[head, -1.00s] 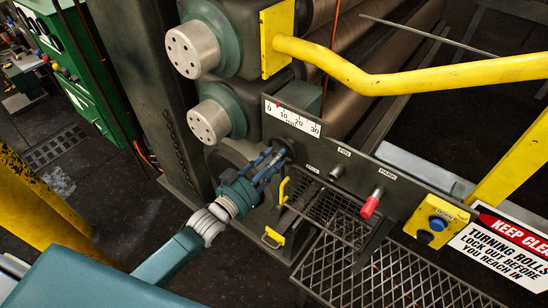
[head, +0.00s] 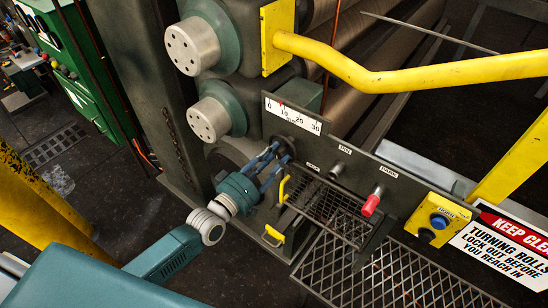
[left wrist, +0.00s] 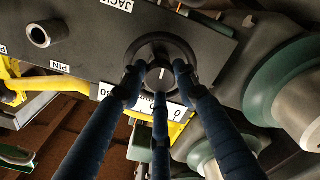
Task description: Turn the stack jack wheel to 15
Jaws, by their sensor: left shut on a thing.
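The jack wheel (left wrist: 160,72) is a dark round wheel with a white mark on its hub, in the middle of the left wrist view. In the head view it is a small dark disc (head: 285,147), partly hidden by fingers. The white scale (head: 292,113) above the wheel runs from 0 to 30. Its small red pointer (head: 281,103) stands between 0 and 10, nearer 10. My right gripper is not in view.
A yellow handle (head: 283,189) and mesh guard (head: 325,208) sit just below. A yellow rail (head: 420,80) crosses above.

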